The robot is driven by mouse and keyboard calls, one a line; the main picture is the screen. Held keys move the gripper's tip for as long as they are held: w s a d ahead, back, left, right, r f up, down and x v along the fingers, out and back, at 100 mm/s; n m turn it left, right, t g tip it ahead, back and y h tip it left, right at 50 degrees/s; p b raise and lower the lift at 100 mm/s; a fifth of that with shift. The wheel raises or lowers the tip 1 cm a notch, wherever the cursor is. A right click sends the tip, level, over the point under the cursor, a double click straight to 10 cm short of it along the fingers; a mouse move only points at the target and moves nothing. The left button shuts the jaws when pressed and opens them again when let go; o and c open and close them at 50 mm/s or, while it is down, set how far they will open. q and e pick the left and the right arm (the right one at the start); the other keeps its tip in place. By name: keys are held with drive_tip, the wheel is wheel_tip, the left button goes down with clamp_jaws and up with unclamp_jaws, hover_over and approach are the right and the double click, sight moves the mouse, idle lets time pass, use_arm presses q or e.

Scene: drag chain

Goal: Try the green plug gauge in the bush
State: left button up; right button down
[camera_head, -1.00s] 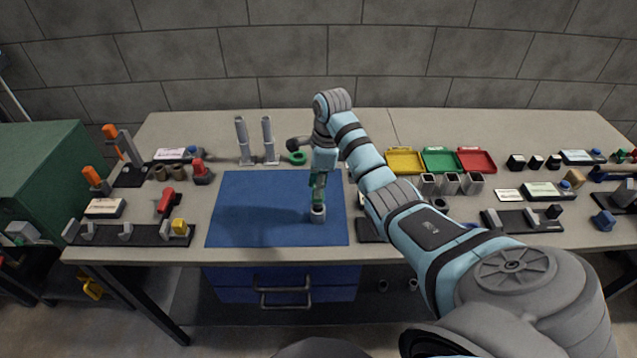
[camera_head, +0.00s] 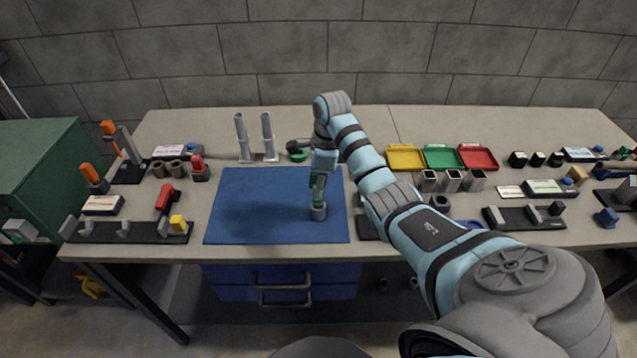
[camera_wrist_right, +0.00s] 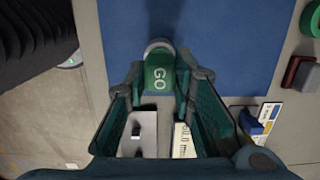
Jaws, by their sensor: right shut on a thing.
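The green plug gauge (camera_wrist_right: 160,78), marked GO, is upright between the fingers of my right gripper (camera_head: 318,182), which is shut on its handle. The fingers also show in the right wrist view (camera_wrist_right: 163,86). The grey bush (camera_head: 318,213) stands on the blue mat (camera_head: 250,205), directly below the gauge. In the right wrist view its grey rim (camera_wrist_right: 157,46) shows just past the gauge's end. The gauge's lower end meets the bush or is in its mouth; I cannot tell how deep. My left gripper is in neither view.
Two grey upright posts (camera_head: 254,138) and a green ring (camera_head: 298,156) are behind the mat. Yellow, green (camera_head: 442,157) and red trays lie at the back right. Racks and blocks (camera_head: 125,232) fill the left side. The mat left of the bush is clear.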

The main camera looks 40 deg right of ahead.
drive_tip(key=shift+f+b, duration=0.7)
drive_tip(key=shift+f, duration=0.35)
drive_tip(key=shift+r, duration=0.15)
idle(1.0)
wheel_tip(320, 180, up, 6)
drive_tip(key=p, duration=0.5)
drive_tip(key=shift+f, duration=0.2)
drive_tip(key=shift+r+p, duration=0.45)
drive_tip(key=shift+r, duration=0.8)
